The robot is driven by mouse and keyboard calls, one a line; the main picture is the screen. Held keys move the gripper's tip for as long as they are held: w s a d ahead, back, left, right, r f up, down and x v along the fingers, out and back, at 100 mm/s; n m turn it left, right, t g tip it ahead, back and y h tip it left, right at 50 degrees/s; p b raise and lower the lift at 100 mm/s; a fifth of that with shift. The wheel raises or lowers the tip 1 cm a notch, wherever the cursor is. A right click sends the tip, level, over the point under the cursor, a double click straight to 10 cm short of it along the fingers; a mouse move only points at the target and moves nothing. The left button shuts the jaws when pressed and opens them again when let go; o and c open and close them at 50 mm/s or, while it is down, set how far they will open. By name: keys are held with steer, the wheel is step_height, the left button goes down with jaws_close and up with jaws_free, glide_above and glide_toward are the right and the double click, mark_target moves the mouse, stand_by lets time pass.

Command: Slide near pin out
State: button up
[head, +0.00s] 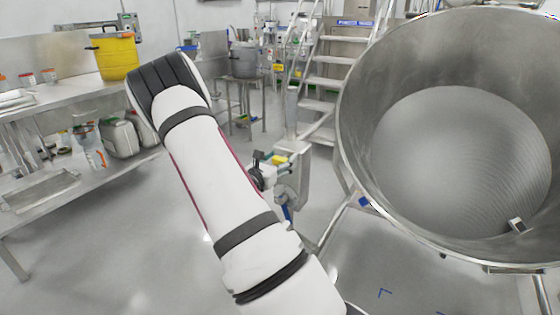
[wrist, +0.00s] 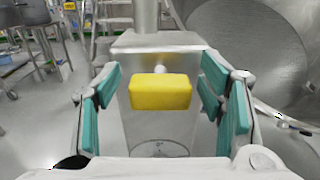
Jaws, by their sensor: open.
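The near pin shows a yellow block-shaped handle (wrist: 160,93) in the middle of the wrist view. A short pale stem shows just above the handle, against a grey metal bracket (wrist: 160,42). My gripper (wrist: 163,98) is open, with teal-padded fingers to the left and right of the handle and visible gaps on both sides. Nothing is held. In the head view the yellow handle (head: 279,160) is small, just right of the dark end of my gripper (head: 259,165). My arm hides part of this area. I cannot tell how deep the pin sits.
A large steel bowl (head: 370,95) fills the right of the head view. Metal steps (head: 328,84) stand behind the bracket. A steel bench (head: 60,95) with a yellow pot (head: 116,57) stands at the left. Floor (head: 120,240) is clear between bench and arm.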

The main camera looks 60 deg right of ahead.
mark_target(278, 161)
jaws_close()
steer(key=shift+s+a+p, duration=0.15)
steer(key=shift+a+p, duration=0.55)
steer(key=shift+a, duration=0.7)
jaws_free()
steer(key=shift+a, duration=0.1)
steer(key=a, duration=1.2)
steer(key=shift+s, duration=0.45)
